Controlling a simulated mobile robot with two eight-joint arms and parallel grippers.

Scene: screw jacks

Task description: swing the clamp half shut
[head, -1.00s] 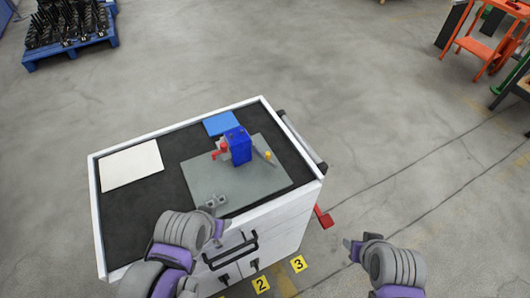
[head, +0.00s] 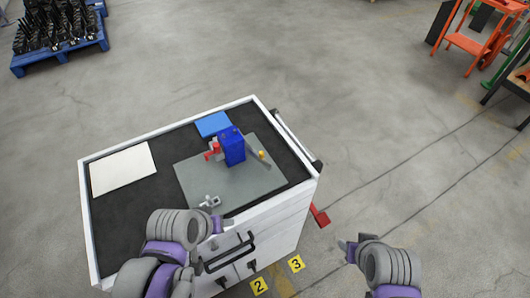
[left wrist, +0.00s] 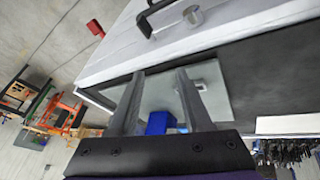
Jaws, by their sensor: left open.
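A grey plate (head: 195,176) lies on the cart top, with a blue block (head: 232,148) standing on it. Red parts (head: 212,152) sit left of the block, and a grey bar with a yellow knob (head: 262,154) sits right of it. I cannot tell clearly which part is the clamp. A small grey fitting (head: 210,201) is at the plate's front edge. My left gripper (head: 221,223) is at the cart's front edge, near that fitting. In the left wrist view its open fingers (left wrist: 158,74) are empty; the blue block (left wrist: 160,122) shows beyond them. My right gripper (head: 346,247) is right of the cart.
The white-rimmed cart (head: 84,198) has a dark top, with a white sheet (head: 123,168) at left and a blue pad (head: 213,124) behind the plate. A black handle (head: 232,252) is on its front. A red part (head: 319,215) sticks out at right.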

